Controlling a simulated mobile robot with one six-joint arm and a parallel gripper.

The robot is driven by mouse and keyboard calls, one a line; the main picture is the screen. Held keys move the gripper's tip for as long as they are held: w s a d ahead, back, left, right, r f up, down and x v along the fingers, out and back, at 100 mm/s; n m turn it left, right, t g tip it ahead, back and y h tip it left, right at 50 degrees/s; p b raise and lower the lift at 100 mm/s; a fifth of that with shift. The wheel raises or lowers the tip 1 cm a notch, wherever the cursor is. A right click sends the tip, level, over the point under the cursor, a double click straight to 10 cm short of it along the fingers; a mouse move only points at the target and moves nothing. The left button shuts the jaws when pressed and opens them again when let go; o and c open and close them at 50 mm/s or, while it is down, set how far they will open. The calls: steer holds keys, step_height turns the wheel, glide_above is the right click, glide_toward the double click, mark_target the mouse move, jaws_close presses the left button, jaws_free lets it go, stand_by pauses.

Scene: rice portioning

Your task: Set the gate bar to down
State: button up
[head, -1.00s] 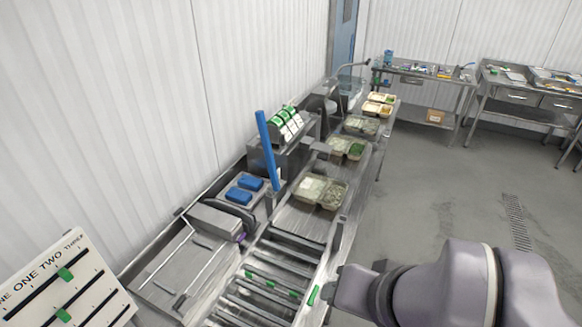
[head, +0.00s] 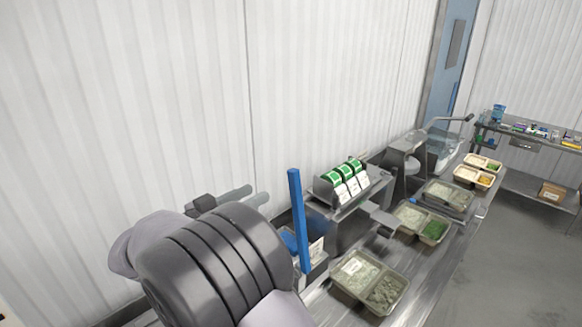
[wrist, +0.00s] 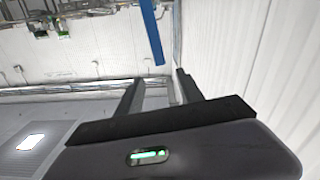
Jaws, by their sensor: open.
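The gate bar is a blue bar (head: 298,220) standing nearly upright, leaning slightly, beside the line in the head view. In the wrist view a blue bar (wrist: 151,32) shows at the top, beyond my fingertips. My gripper (wrist: 158,88) is open with nothing between its fingers. In the head view my arm reaches in from the bottom, left of the bar, and the gripper is largely behind it. The gripper looks apart from the bar.
A dispenser with green-topped label rolls (head: 345,180) stands just right of the bar. Divided food trays (head: 368,280) sit along the steel conveyor (head: 440,262) to the right. The white ribbed wall (head: 130,110) is close behind my arm. Side tables stand at the far right.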

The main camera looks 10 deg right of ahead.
steer(key=p+x, duration=0.2)
steer(key=x, duration=1.4)
steer(key=shift+d, duration=0.25)
steer(key=shift+w+f, duration=0.1)
jaws_close()
stand_by(0.3)
